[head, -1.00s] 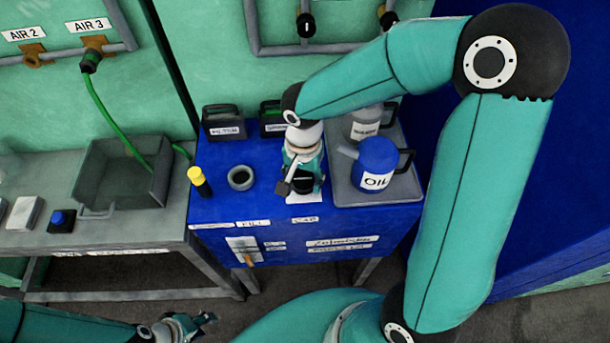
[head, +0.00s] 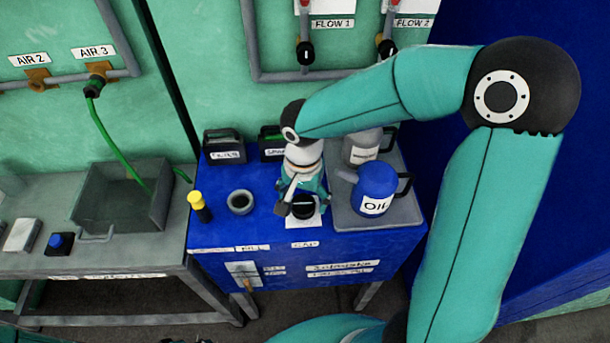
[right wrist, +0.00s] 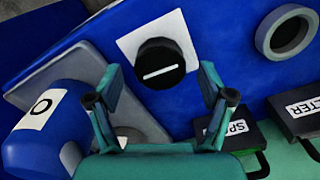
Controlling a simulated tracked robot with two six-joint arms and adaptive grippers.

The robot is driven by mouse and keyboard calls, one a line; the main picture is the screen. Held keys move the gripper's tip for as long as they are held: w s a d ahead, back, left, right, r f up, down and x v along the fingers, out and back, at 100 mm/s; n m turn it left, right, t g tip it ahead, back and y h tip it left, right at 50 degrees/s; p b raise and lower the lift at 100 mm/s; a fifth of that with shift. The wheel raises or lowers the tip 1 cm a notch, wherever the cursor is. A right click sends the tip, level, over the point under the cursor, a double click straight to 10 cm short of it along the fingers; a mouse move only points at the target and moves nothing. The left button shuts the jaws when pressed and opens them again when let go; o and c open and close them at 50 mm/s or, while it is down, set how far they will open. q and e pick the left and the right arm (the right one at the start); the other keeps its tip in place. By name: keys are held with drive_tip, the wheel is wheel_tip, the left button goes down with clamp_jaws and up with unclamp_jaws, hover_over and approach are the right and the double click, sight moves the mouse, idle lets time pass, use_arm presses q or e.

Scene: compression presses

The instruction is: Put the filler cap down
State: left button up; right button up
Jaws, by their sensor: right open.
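The black filler cap (head: 303,207) sits on the white patch (head: 309,221) at the CAP label on the blue cabinet top. In the right wrist view the cap (right wrist: 160,62) shows a white bar across its top and bare white patch around it. My right gripper (head: 302,197) is open above the cap, its fingers apart on either side and clear of it. In the right wrist view the open fingers (right wrist: 162,97) hold nothing. The filler neck (head: 240,202), an open grey ring, stands to the left. Only a dark sliver of my left gripper (head: 185,341) shows at the bottom edge.
A grey tray (head: 343,218) with the blue OIL can (head: 376,188) and a grey can (head: 361,148) stands close right of the gripper. Two dark canisters stand behind. A yellow-topped bottle (head: 199,206) stands at the left edge. The cabinet top's front strip is clear.

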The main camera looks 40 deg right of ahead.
sight(304, 204)
wheel_tip(304, 204, up, 10)
drive_tip(key=shift+r, duration=0.15)
drive_tip(key=shift+s, duration=0.1)
idle(0.6)
